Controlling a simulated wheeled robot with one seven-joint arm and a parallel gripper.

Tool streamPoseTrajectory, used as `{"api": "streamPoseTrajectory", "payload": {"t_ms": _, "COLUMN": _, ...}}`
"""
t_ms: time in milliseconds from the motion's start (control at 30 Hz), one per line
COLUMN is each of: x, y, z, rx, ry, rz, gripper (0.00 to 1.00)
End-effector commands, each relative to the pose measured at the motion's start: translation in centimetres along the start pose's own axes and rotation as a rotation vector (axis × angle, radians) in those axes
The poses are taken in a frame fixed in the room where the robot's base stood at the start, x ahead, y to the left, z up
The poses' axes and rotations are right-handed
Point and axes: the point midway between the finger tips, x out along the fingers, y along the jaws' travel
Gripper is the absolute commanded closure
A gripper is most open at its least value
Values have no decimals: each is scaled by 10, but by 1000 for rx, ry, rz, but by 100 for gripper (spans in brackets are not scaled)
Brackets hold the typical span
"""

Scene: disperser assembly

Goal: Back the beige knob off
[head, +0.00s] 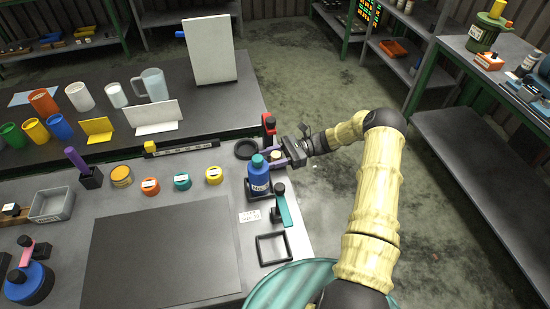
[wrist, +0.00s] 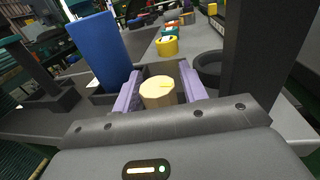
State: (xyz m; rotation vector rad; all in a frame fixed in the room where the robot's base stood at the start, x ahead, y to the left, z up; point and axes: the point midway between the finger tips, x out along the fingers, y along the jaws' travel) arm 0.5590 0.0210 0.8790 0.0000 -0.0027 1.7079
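The beige knob (wrist: 158,92) is a short round piece with a yellow mark on its face. In the wrist view it sits between the two purple fingers of my gripper (wrist: 160,88). A narrow dark gap shows on its right, and its left edge looks close to the left finger. In the head view my gripper (head: 286,157) is at the right table edge, around the small beige knob (head: 276,154), just behind the blue bottle (head: 258,178). The bottle has a teal cap and stands in a dark holder. What the knob is mounted on is hidden.
A black ring (head: 246,149) and a red-topped post (head: 269,124) stand close behind my gripper. A teal-handled tool (head: 282,208) and a square black frame (head: 273,248) are nearer the front. Yellow (head: 214,175), teal and orange round pieces lie left. Open floor lies to the right.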

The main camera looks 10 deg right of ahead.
Motion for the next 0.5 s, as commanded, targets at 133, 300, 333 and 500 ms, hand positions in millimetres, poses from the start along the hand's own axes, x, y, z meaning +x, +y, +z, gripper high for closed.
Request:
{"api": "streamPoseTrajectory", "payload": {"t_ms": 133, "x": -1, "y": 0, "z": 0, "rx": 1, "ry": 0, "rz": -1, "gripper": 49}}
{"api": "streamPoseTrajectory", "payload": {"t_ms": 300, "x": -2, "y": 1, "z": -1, "rx": 1, "ry": 1, "rz": -2, "gripper": 49}}
{"api": "streamPoseTrajectory", "payload": {"t_ms": 333, "x": -2, "y": 1, "z": -1, "rx": 1, "ry": 1, "rz": -2, "gripper": 49}}
{"api": "streamPoseTrajectory", "payload": {"t_ms": 500, "x": -15, "y": 0, "z": -3, "rx": 0, "ry": 2, "rz": -4, "gripper": 49}}
